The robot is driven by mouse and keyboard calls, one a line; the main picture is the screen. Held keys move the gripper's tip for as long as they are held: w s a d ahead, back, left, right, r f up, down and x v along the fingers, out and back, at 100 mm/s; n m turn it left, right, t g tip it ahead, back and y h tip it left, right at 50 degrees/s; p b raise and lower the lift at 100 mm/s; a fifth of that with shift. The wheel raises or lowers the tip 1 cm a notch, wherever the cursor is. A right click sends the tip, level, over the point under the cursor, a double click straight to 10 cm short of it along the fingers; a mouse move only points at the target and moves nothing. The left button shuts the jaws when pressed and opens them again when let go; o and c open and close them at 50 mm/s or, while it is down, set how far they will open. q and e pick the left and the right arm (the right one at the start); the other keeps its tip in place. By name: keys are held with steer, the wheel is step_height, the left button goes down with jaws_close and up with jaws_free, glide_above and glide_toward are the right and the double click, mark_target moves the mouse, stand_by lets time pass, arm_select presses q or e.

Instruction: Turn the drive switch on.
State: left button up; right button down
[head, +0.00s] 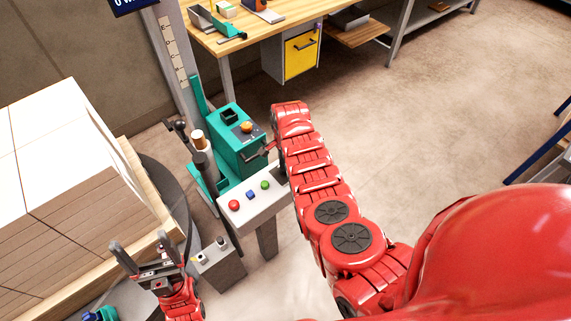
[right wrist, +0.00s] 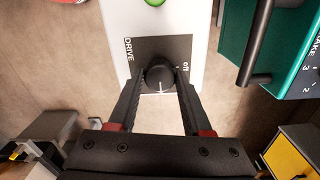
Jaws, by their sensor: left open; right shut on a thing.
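The drive switch (right wrist: 160,77) is a round black knob on a dark plate lettered "DRIVE" and "off", on the white control panel (right wrist: 200,35). A short light mark shows on the knob's lower part in the right wrist view; I cannot tell clearly which setting it marks. My right gripper (right wrist: 160,85) is shut on the knob, one finger on each side. In the head view my right arm hides the knob; the panel (head: 247,212) shows red, blue and green buttons. My left gripper (head: 144,244) is open and empty, left of the panel.
A teal machine (head: 236,140) stands behind the panel. A grey box with small switches (head: 220,265) stands low in front. Stacked reams (head: 60,190) on a pallet fill the left. A workbench with a yellow-fronted cabinet (head: 300,55) is at the back.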

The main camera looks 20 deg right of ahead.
stand_by(0.3)
steer(key=shift+c, duration=1.7)
jaws_free()
steer(key=shift+r, duration=0.1)
steer(key=shift+r, duration=0.6)
step_height(320, 180, up, 16)
steer(key=p, duration=0.1)
